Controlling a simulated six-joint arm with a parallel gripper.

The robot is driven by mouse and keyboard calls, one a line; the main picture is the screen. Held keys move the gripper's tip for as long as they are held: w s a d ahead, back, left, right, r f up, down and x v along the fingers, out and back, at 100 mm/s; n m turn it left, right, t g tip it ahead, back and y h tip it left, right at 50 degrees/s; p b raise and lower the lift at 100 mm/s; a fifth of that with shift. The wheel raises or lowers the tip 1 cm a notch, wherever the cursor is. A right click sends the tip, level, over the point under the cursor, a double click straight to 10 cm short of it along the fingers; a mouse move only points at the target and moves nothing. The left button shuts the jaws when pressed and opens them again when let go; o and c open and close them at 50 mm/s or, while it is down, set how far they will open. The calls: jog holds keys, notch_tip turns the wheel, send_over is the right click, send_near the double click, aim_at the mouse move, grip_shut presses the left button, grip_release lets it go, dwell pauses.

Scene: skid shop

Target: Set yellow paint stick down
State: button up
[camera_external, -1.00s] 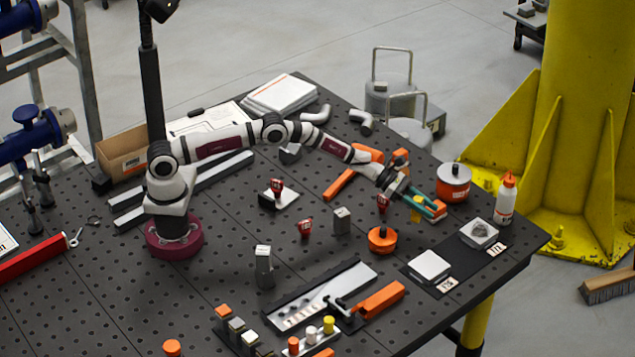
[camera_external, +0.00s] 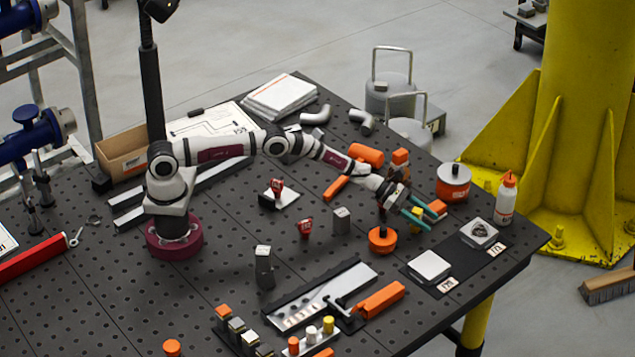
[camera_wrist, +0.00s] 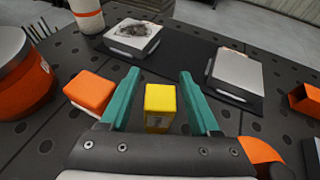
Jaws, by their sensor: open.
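A yellow-topped block (camera_wrist: 159,98), which I take to be the yellow paint stick, is between the two teal fingers of my gripper (camera_wrist: 159,73) in the wrist view. A gap shows on each side of it, so the fingers are open and apart from it. In the external view the yellow piece (camera_external: 417,212) shows small between the fingers of my gripper (camera_external: 428,218), low over the table's right part. Whether its base rests on the table is hard to tell. A separate yellow-topped cylinder (camera_external: 328,324) stands in a small rack at the front.
An orange block (camera_wrist: 90,92) is close outside the left finger. A large orange-and-grey canister (camera_external: 453,183) and a white bottle (camera_external: 506,198) stand behind. Two weighing pads (camera_external: 430,266) lie on a dark mat to the right. An orange round pot (camera_external: 382,240) is just in front.

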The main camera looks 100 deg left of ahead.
jog(key=shift+r, duration=0.2)
jog(key=v, duration=1.2)
jog(key=s+d+r+m+g+h, duration=0.2)
jog(key=s+d+r+m+g, duration=0.1)
jog(key=s+d+r+m, duration=0.3)
jog(key=s+d+r+m+g+h, duration=0.1)
jog(key=s+d+r+m+g, duration=0.15)
jog(key=d+r+m, duration=0.5)
jog(key=s+d+m+g, duration=0.4)
jog(key=s+d+m, duration=0.2)
jog(key=s, duration=0.5)
jog(key=s+r+m+g+y, duration=0.25)
jog(key=s+m+y, duration=0.25)
jog(key=s+m, duration=0.95)
jog(key=s+a+m+y, duration=0.1)
jog(key=s+a+y, duration=0.1)
jog(key=s+a, duration=0.2)
jog(key=s+a+f+m+y, duration=0.1)
jog(key=s+a+m+y, duration=0.1)
jog(key=s, duration=0.7)
jog(key=a+y, duration=0.1)
jog(key=a, duration=0.1)
jog(key=shift+a+f+g, duration=0.35)
jog(key=shift+a+g, duration=0.05)
